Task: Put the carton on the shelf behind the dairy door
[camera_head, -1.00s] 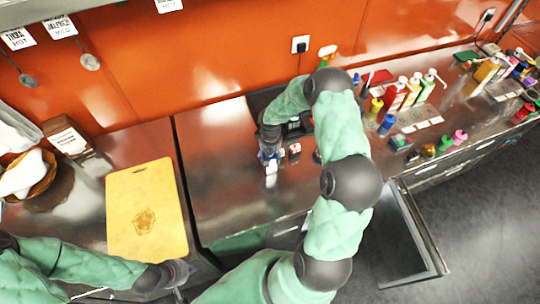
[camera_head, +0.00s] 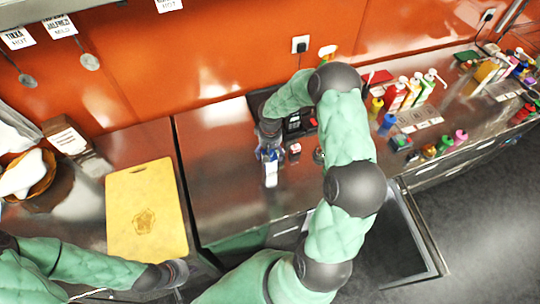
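A small white block, which looks like the carton (camera_head: 271,175), shows at the tips of my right gripper (camera_head: 269,155) over the steel counter. The gripper points down at it, and its fingers are too small and dark to tell whether they are closed on it. My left gripper (camera_head: 182,272) is low at the front, near the cutting board, with no object visible in it; its finger opening is unclear. An open door (camera_head: 428,240) with a metal frame stands out below the counter at the right, probably the dairy door. The shelf behind it is hidden by the counter and my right arm.
A yellow cutting board (camera_head: 145,215) lies on the left counter. A small red and white item (camera_head: 295,148) stands just right of my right gripper. Several bottles (camera_head: 410,92) and signs crowd the right counter. The dark floor (camera_head: 490,210) right of the door is clear.

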